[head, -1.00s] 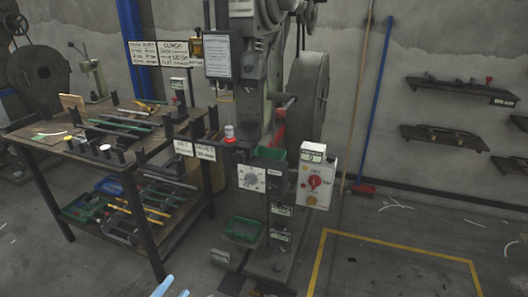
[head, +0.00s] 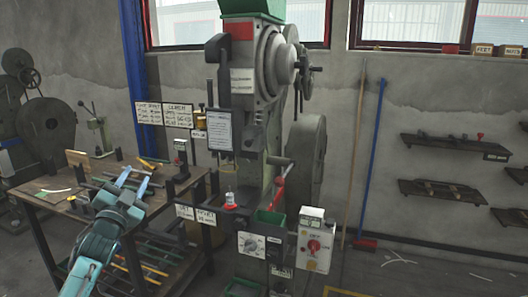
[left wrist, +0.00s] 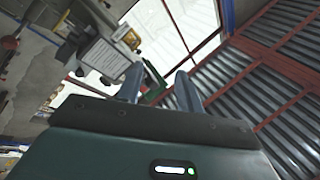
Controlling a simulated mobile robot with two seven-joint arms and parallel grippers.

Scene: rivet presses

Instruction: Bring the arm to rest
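My left gripper (head: 133,183) is raised in front of the workbench at the left of the head view. Its two blue-grey fingers stand apart with nothing between them. In the left wrist view the same fingers (left wrist: 160,88) are spread and empty, pointing toward the window and the upper part of the machine. My right gripper is in neither view.
A tall rivet press (head: 262,75) stands just right of the gripper, with a white switch box (head: 314,240) low on it. The workbench (head: 38,200) carries tools and bars. Wall shelves (head: 440,143) hang at right.

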